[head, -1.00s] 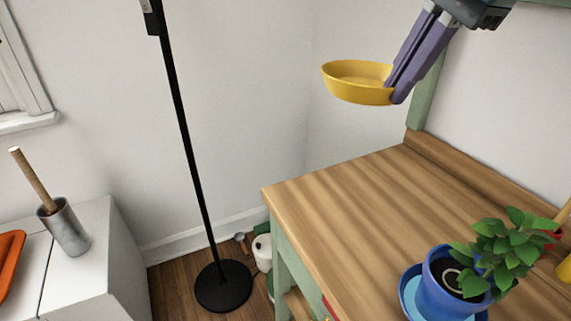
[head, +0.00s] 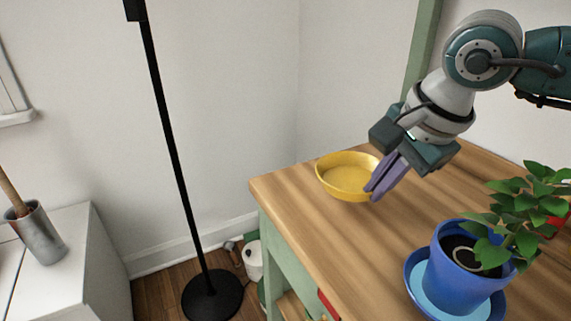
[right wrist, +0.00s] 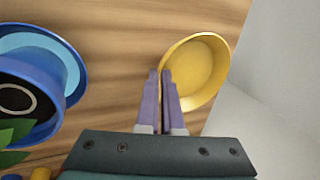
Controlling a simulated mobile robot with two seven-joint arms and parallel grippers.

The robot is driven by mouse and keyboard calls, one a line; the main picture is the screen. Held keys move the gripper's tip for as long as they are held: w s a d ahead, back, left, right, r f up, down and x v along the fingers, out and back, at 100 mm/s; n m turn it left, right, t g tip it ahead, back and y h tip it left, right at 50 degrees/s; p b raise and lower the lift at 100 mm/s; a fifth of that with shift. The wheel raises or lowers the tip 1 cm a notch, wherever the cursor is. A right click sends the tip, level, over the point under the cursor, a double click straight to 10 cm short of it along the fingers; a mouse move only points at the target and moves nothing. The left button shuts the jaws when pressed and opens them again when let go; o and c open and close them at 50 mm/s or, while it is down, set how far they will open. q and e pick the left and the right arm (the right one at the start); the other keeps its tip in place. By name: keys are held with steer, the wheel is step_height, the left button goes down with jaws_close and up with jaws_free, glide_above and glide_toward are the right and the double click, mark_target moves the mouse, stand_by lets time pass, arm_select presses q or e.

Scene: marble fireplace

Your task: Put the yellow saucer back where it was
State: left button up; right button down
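The yellow saucer (head: 345,180) is a shallow round dish at the far left corner of the wooden tabletop (head: 330,222). It is slightly tilted, and I cannot tell whether its base touches the wood. My right gripper (head: 376,192) has its purple fingers closed on the saucer's near right rim. The right wrist view shows the saucer (right wrist: 200,72) at the fingertips (right wrist: 161,72), its rim between them. My left gripper is not in view.
A blue pot (head: 455,278) with a leafy plant stands in a blue saucer (head: 412,275) at the table's near right. A black stand (head: 180,150) rises from the floor left of the table. The tabletop middle is clear.

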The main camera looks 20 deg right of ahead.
mark_target(363, 223)
steer(key=shift+f+b, duration=0.4)
steer(key=shift+f, duration=2)
steer(key=shift+f, duration=0.2)
steer(key=c, duration=1.1)
jaws_free()
steer(key=shift+r, duration=0.15)
